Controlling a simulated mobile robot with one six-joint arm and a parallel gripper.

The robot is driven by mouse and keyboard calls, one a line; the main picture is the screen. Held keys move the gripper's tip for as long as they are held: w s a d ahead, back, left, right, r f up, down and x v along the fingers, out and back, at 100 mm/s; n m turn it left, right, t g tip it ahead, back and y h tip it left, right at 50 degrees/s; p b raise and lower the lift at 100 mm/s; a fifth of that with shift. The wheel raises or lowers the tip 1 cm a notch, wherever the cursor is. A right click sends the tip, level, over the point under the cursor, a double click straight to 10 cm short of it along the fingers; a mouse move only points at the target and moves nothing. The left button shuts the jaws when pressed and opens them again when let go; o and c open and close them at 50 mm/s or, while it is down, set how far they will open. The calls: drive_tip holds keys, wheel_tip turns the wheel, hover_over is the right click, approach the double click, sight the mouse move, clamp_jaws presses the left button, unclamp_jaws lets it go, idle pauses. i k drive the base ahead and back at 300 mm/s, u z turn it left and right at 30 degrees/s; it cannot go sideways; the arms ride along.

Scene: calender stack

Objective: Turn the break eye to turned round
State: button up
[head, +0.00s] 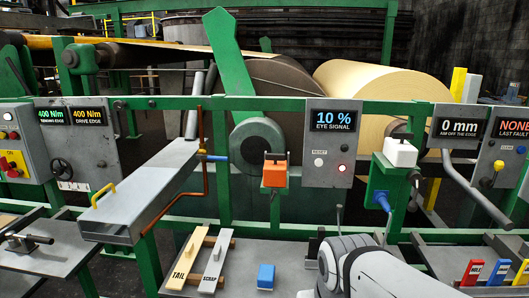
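No label in view names the break eye. An orange block (275,174) sits on a bracket of the green frame, left of the "EYE SIGNAL" display (332,118), which reads 10 %. White and grey links of my arm show at the bottom, right of centre. My gripper's fingers cannot be seen.
A grey tray with a yellow handle (103,196) juts out at left. "TAIL" (187,258) and "SCRAP" (215,260) strips and a blue block (266,276) lie on the lower table. A grey lever (477,188) slants at right. Large rolls (372,110) stand behind the green rail.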

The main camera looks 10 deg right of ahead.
sight(276, 164)
drive_tip(key=u, duration=0.05)
drive_tip(key=i, duration=1)
drive_tip(key=z, duration=0.05)
